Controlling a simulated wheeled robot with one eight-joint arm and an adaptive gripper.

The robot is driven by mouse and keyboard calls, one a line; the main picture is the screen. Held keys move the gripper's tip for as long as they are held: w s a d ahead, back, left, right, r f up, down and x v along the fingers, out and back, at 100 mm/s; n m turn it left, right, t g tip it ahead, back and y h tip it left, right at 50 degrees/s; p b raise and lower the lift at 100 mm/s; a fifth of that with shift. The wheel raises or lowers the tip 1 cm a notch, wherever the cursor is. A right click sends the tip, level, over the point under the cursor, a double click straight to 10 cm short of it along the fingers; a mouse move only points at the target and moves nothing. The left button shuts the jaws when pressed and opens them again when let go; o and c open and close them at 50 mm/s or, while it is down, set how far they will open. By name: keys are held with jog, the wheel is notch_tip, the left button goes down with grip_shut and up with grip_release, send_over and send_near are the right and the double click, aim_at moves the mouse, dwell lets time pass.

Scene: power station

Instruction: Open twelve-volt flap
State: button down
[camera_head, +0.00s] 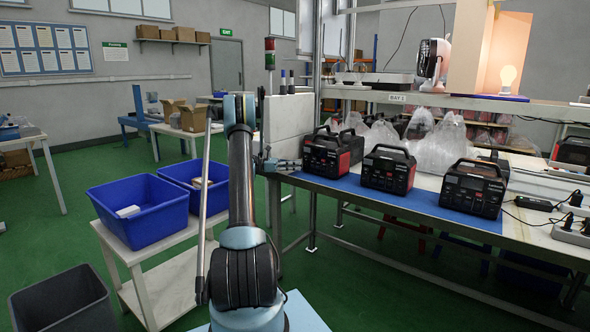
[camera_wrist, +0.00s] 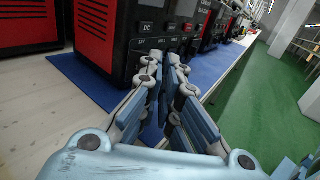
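Three black power stations stand in a row on a blue mat (camera_head: 420,205) on the bench: a left one (camera_head: 325,155), a middle one (camera_head: 385,170) and a right one (camera_head: 472,190). My gripper (camera_head: 298,163) is just left of the left one, at its lower front. In the wrist view a black front panel (camera_wrist: 150,28) with a DC label and a row of small port labels rises beyond my gripper (camera_wrist: 166,62). The fingertips are nearly together, with nothing seen between them. They overlap the panel's lower part; contact cannot be told. The twelve-volt flap cannot be made out clearly.
Two blue bins (camera_head: 140,222) stand on a white cart left of my arm. A grey bin (camera_head: 62,300) is on the floor. A shelf (camera_head: 450,100) with a lit bulb (camera_head: 508,76) spans above the bench. Clear bags (camera_head: 440,150) lie behind the stations. Green floor fronts the bench.

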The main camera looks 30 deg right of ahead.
jog(key=shift+w+m+g, duration=0.15)
jog(key=shift+m+g, duration=0.15)
jog(key=shift+g, duration=0.1)
jog(key=c, duration=1.8)
grip_release()
jog(key=shift+a, duration=0.1)
jog(key=v, duration=1.1)
jog(key=shift+w+a+r, duration=0.15)
jog(key=shift+w+a, duration=0.1)
jog(key=shift+w, duration=0.1)
